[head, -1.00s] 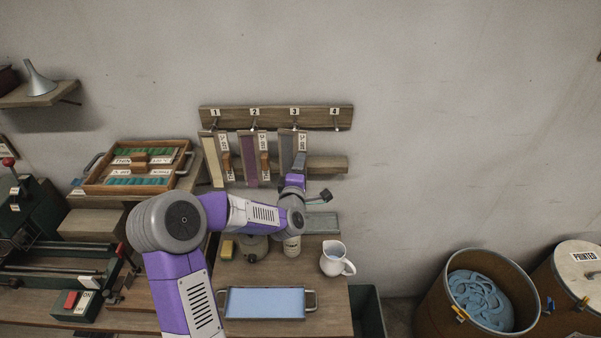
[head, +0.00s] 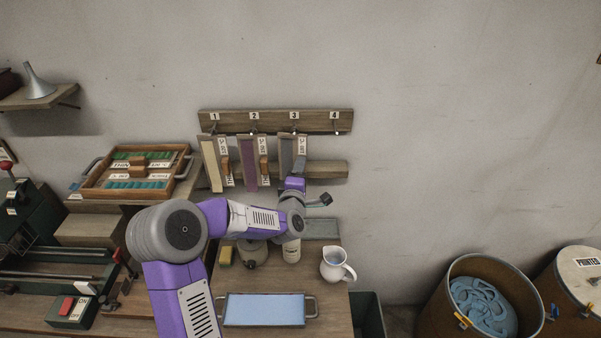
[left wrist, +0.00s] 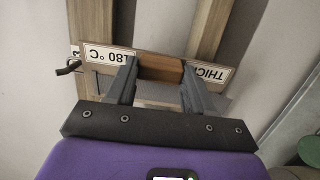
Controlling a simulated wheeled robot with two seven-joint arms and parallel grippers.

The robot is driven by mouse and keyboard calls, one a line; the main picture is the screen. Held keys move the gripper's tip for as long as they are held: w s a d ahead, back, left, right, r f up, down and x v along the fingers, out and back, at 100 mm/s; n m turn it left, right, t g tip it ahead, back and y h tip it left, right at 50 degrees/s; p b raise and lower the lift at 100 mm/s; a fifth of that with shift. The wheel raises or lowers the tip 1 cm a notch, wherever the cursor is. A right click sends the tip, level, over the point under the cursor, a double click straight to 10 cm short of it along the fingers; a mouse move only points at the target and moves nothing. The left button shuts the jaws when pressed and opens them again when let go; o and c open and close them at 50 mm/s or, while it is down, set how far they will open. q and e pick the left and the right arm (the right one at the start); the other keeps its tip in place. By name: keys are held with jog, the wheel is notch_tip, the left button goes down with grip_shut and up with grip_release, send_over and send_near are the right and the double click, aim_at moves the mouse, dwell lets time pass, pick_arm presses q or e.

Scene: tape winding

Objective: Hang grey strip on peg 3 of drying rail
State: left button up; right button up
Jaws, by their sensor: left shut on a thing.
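The grey strip (head: 286,157) hangs upright below peg 3 (head: 295,129) of the drying rail (head: 318,121). Whether its top loop is over the peg is too small to tell. My left gripper (head: 299,164) is at the strip's right side. In the left wrist view, the left gripper (left wrist: 158,74) is shut on the wooden grip block of the strip's label, between "180 °C" and "THICK" tags; a dark peg (left wrist: 68,68) shows beside the label's end. My right gripper is not in view.
A cream strip (head: 211,163) and a purple strip (head: 247,163) hang at pegs 1 and 2. Peg 4 (head: 335,132) is bare. The wall right of the rail is clear.

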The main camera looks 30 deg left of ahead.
pick_arm(q)
jog(key=o, duration=1.2)
jog(key=shift+w+a+f, duration=0.1)
jog(key=shift+c, duration=0.2)
jog(key=v, duration=0.7)
jog(key=shift+s+b, duration=0.3)
jog(key=shift+b, duration=0.05)
